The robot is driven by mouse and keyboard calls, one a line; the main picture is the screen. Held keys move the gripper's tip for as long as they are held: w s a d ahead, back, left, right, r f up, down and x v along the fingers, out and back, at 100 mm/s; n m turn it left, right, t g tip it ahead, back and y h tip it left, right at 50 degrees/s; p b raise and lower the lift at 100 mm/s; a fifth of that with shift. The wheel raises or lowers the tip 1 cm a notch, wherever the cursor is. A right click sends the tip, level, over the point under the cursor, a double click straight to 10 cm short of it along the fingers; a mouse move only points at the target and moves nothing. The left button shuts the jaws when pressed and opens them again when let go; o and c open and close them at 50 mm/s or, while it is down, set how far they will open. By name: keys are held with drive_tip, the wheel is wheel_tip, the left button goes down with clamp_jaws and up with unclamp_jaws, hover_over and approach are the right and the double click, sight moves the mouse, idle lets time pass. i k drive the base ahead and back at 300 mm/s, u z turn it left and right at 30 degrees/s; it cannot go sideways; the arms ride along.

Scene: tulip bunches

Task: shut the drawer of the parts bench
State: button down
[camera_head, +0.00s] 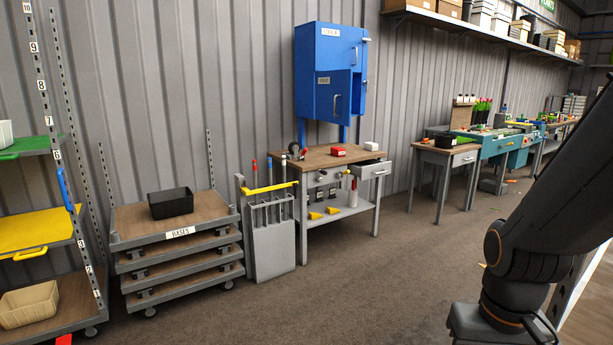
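A wood-topped grey workbench (318,158) stands against the wall in the middle of the head view. Its drawer (376,170), at the right end under the top, has a light grey front with a small handle and appears pulled out. A second wood-topped bench (447,150) further right also has a drawer front (465,158), which looks flush. No readable label shows which one is the parts bench. My dark arm crosses the right side of the view. My gripper is out of view.
A blue cabinet (329,75) hangs above the middle bench. A grey tool rack (271,245) and a stack of wheeled dollies labelled BASES (181,232) stand left of it. A black bin (171,203) sits on the top dolly. The floor (385,275) before the benches is clear.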

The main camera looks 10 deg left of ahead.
sight(365, 170)
drive_tip(key=u, duration=0.4)
drive_tip(key=i, duration=2.75)
drive_tip(key=z, duration=0.4)
drive_tip(key=i, duration=1.75)
drive_tip(key=z, duration=0.3)
